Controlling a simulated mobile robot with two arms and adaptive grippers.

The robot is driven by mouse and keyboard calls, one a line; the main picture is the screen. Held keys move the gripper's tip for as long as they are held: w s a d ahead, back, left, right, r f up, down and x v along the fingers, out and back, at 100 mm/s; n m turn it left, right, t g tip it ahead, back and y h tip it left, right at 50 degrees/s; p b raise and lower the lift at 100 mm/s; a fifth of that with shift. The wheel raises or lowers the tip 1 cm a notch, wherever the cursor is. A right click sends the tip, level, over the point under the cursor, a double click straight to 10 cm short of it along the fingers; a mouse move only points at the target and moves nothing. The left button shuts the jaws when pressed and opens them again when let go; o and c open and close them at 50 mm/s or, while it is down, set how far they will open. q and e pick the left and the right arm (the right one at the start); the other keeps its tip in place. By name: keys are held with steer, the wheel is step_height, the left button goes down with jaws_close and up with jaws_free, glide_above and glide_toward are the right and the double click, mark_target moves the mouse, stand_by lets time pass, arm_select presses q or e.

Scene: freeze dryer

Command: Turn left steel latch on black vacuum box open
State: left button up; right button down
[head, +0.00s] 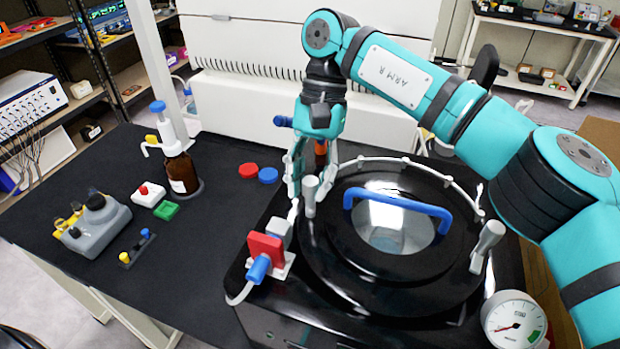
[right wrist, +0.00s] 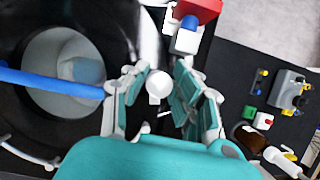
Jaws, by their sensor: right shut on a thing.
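The black vacuum box (head: 270,322) stands on the dark bench, with a round lid that has a blue handle (head: 400,205) and a clear window. The left steel latch (head: 310,197) stands up at the lid's left rim. My right gripper (head: 312,180) reaches down from above and is shut on this latch. In the right wrist view the pale round latch top (right wrist: 158,86) shows between the fingers (right wrist: 157,92). The right steel latch (head: 487,245) leans at the lid's right rim, untouched. My left gripper is not in view.
A red and blue valve (head: 265,252) sits close to the gripper at the box's left corner. A pressure gauge (head: 515,322) is at the front right. A brown bottle (head: 181,172), a grey container (head: 92,228) and small coloured pieces stand on the bench at left.

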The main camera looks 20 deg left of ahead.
steer(key=c, duration=1.1)
jaws_free()
steer(key=shift+r, duration=0.1)
steer(key=v, duration=0.7)
steer(key=shift+w+r, duration=0.1)
steer(key=shift+r, duration=0.15)
steer(key=shift+f, duration=0.1)
